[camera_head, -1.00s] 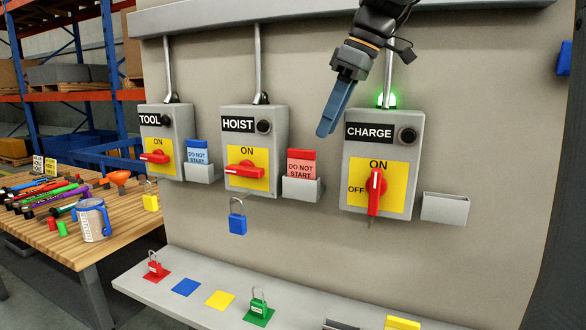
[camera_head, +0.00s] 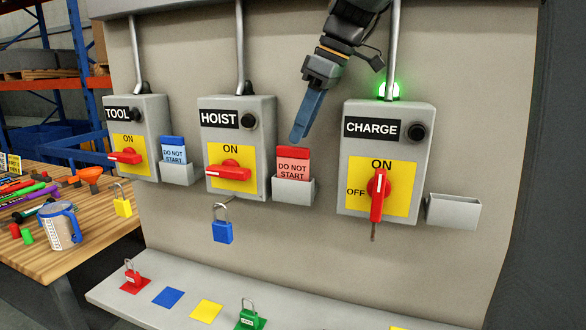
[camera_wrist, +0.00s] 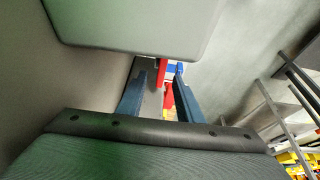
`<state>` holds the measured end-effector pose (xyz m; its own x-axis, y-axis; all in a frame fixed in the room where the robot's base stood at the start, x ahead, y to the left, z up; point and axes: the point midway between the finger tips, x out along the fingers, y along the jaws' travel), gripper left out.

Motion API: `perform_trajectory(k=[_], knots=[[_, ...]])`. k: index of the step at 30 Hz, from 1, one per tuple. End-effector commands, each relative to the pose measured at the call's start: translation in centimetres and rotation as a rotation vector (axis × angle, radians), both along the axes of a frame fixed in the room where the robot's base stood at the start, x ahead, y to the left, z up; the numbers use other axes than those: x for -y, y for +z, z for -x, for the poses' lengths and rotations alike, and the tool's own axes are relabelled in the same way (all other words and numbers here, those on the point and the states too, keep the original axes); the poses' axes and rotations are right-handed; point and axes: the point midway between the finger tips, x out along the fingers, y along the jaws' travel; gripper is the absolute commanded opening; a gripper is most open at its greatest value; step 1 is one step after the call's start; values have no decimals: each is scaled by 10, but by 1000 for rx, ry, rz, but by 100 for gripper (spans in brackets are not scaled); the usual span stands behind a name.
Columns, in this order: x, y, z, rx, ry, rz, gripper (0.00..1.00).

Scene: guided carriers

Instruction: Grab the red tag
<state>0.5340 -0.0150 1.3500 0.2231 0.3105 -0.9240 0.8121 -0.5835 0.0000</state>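The red tag (camera_head: 293,164), marked DO NOT START, stands upright in a grey holder (camera_head: 293,191) on the panel between the HOIST and CHARGE boxes. My gripper (camera_head: 297,135) points down just above the tag's top edge; in the head view its fingers overlap edge-on. In the wrist view my gripper (camera_wrist: 157,95) has its two blue fingers spread apart with nothing held between them. Red and blue pieces show beyond the gap there; I cannot tell which red piece is the tag.
The CHARGE box (camera_head: 425,150) stands right of my gripper, the HOIST box (camera_head: 262,150) left. A blue tag (camera_head: 173,151) sits in another holder. A blue padlock (camera_head: 222,230) hangs below HOIST. An empty holder (camera_head: 453,213) is right of CHARGE. A shelf (camera_head: 230,300) runs below.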

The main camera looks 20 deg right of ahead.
Motion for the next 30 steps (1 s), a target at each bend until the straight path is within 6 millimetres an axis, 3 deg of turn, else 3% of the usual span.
perform_trajectory(k=[9,17,23,30], knots=[[-12,-34,-5,-2,-4,0,33],[-11,-38,-7,1,-6,1,33],[-11,-37,-7,1,-6,1,1],[-11,-37,-6,1,-6,1,0]])
